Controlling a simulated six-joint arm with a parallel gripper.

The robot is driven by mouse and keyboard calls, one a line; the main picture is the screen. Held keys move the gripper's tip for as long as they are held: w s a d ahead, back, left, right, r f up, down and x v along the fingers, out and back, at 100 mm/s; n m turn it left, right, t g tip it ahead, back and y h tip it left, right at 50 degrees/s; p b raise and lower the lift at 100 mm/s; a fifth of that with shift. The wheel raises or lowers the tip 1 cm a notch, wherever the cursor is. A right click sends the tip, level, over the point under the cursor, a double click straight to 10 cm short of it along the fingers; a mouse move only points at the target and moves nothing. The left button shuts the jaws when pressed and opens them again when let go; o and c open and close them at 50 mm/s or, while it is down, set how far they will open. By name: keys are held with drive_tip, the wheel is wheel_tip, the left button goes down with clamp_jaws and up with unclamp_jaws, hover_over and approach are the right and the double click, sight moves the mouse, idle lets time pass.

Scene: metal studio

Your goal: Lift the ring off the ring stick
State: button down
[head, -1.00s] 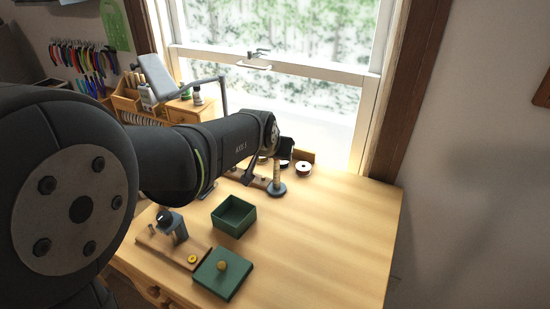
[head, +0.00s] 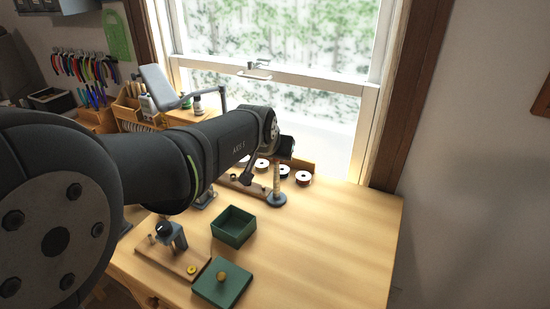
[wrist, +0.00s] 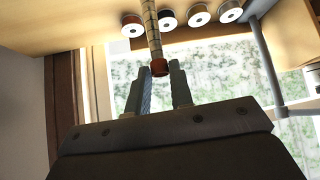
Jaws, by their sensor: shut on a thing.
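The ring stick (head: 277,180) stands upright on its dark round base (head: 276,200) near the back of the bench, and it is pale with bands. In the wrist view the stick (wrist: 153,30) comes down from the top edge, its brown end beside my fingertips. My gripper (head: 284,148) is at the height of the stick's top in the head view. In the wrist view my gripper (wrist: 160,82) has its two fingers a small gap apart, closed on the ring. The ring itself is too small or hidden to make out.
Several spools (head: 303,177) stand in a rack behind the stick. The right side of the bench (head: 345,235) is clear.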

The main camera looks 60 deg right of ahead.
drive_tip(key=shift+r, duration=0.1)
wheel_tip(320, 180, up, 2)
drive_tip(key=shift+r, duration=0.1)
idle(0.6)
